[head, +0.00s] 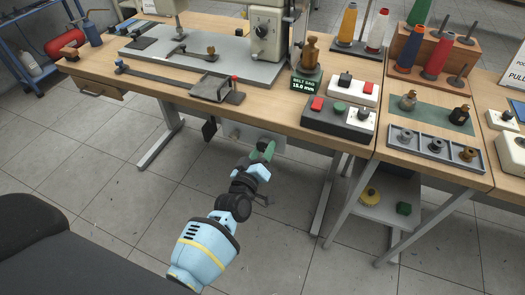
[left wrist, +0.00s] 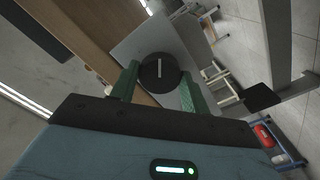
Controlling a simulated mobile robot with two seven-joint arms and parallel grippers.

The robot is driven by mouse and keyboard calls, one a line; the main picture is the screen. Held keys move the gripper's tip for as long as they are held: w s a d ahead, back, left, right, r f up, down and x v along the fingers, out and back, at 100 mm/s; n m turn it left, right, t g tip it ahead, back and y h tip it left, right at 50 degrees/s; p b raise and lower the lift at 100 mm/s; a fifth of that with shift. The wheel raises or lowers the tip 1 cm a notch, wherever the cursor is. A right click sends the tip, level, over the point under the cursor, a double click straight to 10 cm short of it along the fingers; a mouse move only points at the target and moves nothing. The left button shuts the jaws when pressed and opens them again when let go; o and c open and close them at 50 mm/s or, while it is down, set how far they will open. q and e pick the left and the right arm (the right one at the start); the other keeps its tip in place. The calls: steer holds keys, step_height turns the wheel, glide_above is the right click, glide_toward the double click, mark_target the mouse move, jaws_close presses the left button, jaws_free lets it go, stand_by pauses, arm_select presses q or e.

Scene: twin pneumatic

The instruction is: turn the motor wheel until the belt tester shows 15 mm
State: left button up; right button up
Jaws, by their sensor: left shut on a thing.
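The belt tester (head: 305,85) stands on the table's front right part, with a brass weight on it. Its small green display reads "BELT SAG" and appears to show 15.0 mm, though the digits are tiny. My left gripper (head: 267,149) reaches under the table's front edge. In the left wrist view its green fingers are on either side of the dark round motor wheel (left wrist: 160,65), shut on it. A pale line marks the wheel's face, pointing nearly straight up and down in that view. In the head view the wheel is hidden by the gripper. My right gripper is not in view.
A sewing machine (head: 266,32) stands on the wooden table (head: 180,88). A dark box with red and green buttons (head: 340,119) is near the front edge. A side table with a bobbin tray (head: 430,149) is at right. Table legs flank my left arm; open floor lies left.

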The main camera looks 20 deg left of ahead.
arm_select(q)
steer(key=o, duration=1)
steer(key=s, duration=0.7)
steer(key=shift+s+a+p, duration=0.15)
steer(key=shift+s+p, duration=0.25)
steer(key=shift+s+f, duration=0.1)
